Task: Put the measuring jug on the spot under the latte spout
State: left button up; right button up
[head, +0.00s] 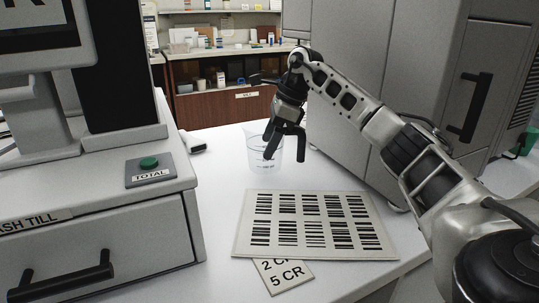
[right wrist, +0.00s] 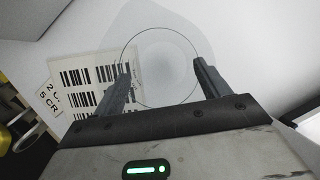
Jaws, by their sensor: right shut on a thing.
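The measuring jug (head: 255,157) is a clear, see-through vessel. It stands upright on or just above the white counter in the middle of the head view; I cannot tell if its base touches. My right gripper (head: 283,145) comes down over it from behind and to the right, and is shut on it. In the right wrist view, the jug's round rim (right wrist: 160,60) sits between the two fingers of the right gripper (right wrist: 163,82). The latte spout and the spot under it do not show in either view. My left gripper is out of view.
A barcode sheet (head: 314,225) lies in front of the jug, over a price card (head: 283,276). A cash till (head: 100,245) with a green TOTAL button (head: 149,163) stands at left. A large grey cabinet (head: 345,115) stands behind my right arm. Shelves are at the back.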

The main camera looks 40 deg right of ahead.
jog(key=shift+f, duration=1.5)
jog(key=shift+f, duration=0.1)
jog(key=shift+f, duration=0.1)
jog(key=o, duration=1.1)
jog(key=shift+c, duration=0.2)
